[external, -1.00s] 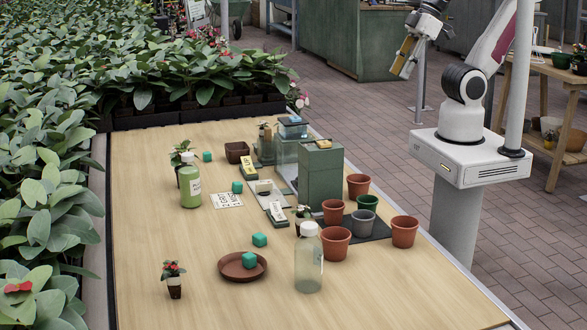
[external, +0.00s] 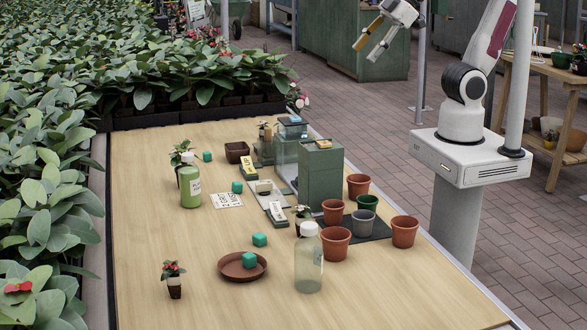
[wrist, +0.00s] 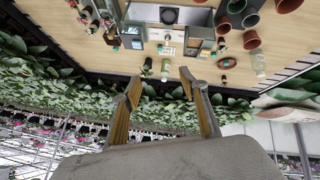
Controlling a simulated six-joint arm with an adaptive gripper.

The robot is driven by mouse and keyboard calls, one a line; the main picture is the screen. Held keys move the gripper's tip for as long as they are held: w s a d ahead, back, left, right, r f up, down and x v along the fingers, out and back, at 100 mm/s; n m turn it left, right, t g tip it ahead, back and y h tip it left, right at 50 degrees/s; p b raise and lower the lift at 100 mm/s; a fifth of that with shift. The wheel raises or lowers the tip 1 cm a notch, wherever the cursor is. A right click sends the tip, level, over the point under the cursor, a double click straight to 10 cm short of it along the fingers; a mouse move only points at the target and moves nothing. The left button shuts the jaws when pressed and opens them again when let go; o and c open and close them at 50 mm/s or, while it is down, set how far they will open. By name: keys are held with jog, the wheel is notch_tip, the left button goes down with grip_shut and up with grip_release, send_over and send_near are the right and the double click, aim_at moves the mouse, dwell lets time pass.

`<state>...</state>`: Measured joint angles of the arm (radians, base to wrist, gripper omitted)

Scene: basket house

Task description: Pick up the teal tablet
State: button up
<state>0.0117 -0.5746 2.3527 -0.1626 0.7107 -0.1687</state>
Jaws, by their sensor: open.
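Several small teal blocks show on the wooden table in the external view, and no flat teal tablet can be told apart from them. One block (external: 249,260) sits in a terracotta saucer (external: 226,272). Another block (external: 259,240) lies just behind the saucer. A third block (external: 237,187) is near a printed card, and one more block (external: 207,156) lies farther back. My gripper (external: 364,53) is open and empty, raised high beyond the table's right edge, far from the blocks. In the wrist view, its spread fingers (wrist: 160,78) have nothing between them; the blocks there are too small to identify.
A clear bottle (external: 308,262), a green bottle (external: 190,188) and a small potted plant (external: 174,281) stand on the table. A tall green box (external: 320,178) and several pots (external: 404,231) stand on the right side.

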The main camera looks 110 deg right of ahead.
jog(key=w+d+r+n+t, duration=0.1)
jog(key=w+r+n+t, duration=0.35)
jog(key=w, duration=0.95)
jog(key=w+d+r+n+t, duration=0.1)
jog(key=w+r+n, duration=0.6)
jog(key=w, duration=0.7)
jog(key=w+a+f+n+t+y, duration=0.1)
jog(key=w+a+n+y, duration=0.25)
jog(key=w+n, duration=0.5)
jog(key=w+a+f+n+t+y, duration=0.25)
jog(key=w+a+n, duration=0.3)
jog(key=w, duration=0.55)
jog(key=w+a+f+n+g+y, duration=0.2)
jog(key=a+f+n+g+y, duration=0.15)
jog(key=f+n, duration=0.45)
jog(key=w+a+f+n+g+y, duration=0.1)
jog(key=a+f+n+g+y, duration=0.2)
jog(key=a+f+n, duration=0.45)
jog(key=s+f+n+g, duration=0.3)
jog(key=s+f, duration=0.1)
jog(key=f, duration=0.5)
jog(key=s+d+f+n+g+y, duration=0.1)
jog(key=s+f+n+g, duration=0.2)
jog(key=f, duration=0.6)
jog(key=s+f+n+g, duration=0.4)
jog(key=s+f, duration=0.1)
jog(key=f, duration=0.4)
jog(key=shift+s+d+f+y, duration=0.15)
jog(key=shift+s+f+y, duration=0.1)
jog(key=shift+y, duration=0.1)
